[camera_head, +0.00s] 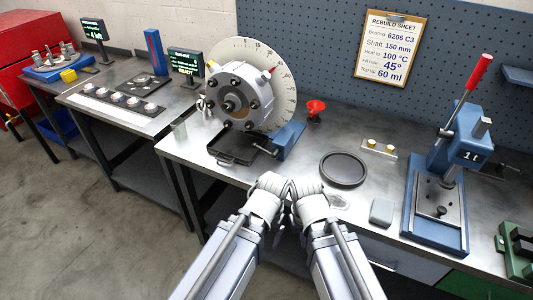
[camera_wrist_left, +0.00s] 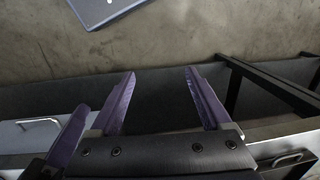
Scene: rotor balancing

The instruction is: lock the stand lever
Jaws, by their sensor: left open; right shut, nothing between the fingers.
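The rotor stand holds a grey round housing (camera_head: 238,96) upright in front of a large pale graduated disc (camera_head: 279,92). The stand has a blue block (camera_head: 289,140) at its lower right. A thin dark lever (camera_head: 264,149) sticks out beside this block, low on the stand; I cannot tell its lock state. My right gripper (camera_head: 305,191) is shut and empty, in front of the stand near the bench's front edge. My left gripper (camera_head: 270,186) is close beside it, its fingers largely hidden in the head view. The left wrist view shows its purple fingers (camera_wrist_left: 160,80) apart, with nothing between them.
A black ring tray (camera_head: 344,169) and a grey block (camera_head: 382,211) lie on the bench to the right. A blue press (camera_head: 438,190) with a red-tipped handle stands farther right. A red funnel (camera_head: 315,110) is behind.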

